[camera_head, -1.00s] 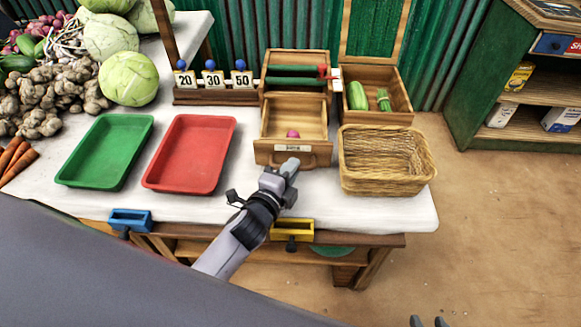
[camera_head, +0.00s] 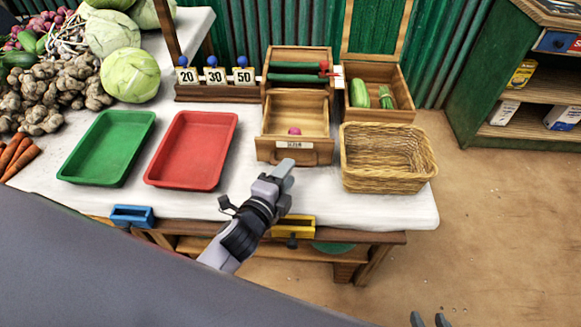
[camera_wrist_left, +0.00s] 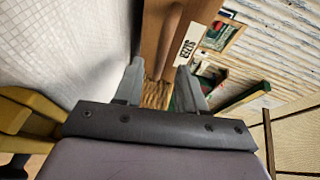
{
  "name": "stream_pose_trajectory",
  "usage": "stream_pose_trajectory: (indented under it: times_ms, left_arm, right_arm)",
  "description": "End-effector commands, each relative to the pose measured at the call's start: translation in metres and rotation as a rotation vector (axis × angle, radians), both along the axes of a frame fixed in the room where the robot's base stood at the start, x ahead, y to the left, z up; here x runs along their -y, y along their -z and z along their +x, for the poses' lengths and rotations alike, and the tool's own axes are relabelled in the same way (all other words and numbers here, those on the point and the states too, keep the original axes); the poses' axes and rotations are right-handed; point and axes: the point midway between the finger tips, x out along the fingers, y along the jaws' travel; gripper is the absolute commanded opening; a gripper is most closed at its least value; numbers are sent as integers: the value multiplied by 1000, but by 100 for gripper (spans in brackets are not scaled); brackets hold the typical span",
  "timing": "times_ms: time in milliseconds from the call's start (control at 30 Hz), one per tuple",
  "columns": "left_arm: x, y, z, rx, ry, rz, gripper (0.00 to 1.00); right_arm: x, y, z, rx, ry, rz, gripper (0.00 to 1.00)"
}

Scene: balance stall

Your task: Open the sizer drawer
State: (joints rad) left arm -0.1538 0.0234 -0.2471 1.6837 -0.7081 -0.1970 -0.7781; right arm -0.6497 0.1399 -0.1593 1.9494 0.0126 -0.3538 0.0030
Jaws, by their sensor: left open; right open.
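The sizer drawer (camera_head: 275,121) is a wooden drawer standing pulled out toward me from its wooden box (camera_head: 298,54), with its inside visible. A small pink round thing (camera_head: 294,131) lies in it near the front. The drawer's front panel bears a small label, which also shows in the left wrist view (camera_wrist_left: 187,50) beside a rounded wooden handle (camera_wrist_left: 171,38). My left gripper (camera_head: 287,167) is open and empty, just in front of the drawer front. In the wrist view its fingers are apart below the handle. My right gripper (camera_head: 430,320) is open at the bottom edge.
A red tray (camera_head: 192,185) and a green tray (camera_head: 109,182) lie left of the drawer. A wicker basket (camera_head: 388,181) stands close on its right. Blue-knobbed weights (camera_head: 243,75) stand behind. A yellow bin (camera_head: 309,223) hangs at the table's front edge.

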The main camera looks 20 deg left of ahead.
Motion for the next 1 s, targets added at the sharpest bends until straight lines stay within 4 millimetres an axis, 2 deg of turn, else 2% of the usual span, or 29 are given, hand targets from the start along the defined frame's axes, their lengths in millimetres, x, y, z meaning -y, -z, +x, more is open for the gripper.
stream_pose_trajectory:
  times_ms: [100, 300, 1000]
  left_arm:
    - [-2, -3, -17, -2, 0, 1, 40]
    - [-4, -6, -34, -1, 0, 1, 40]
    - [-9, -7, -39, -15, -19, -18, 40]
  right_arm:
    - [0, -1, 0, 0, 0, 0, 43]
    - [0, -1, 0, 0, 0, 0, 43]
    - [0, -1, 0, 0, 0, 0, 43]
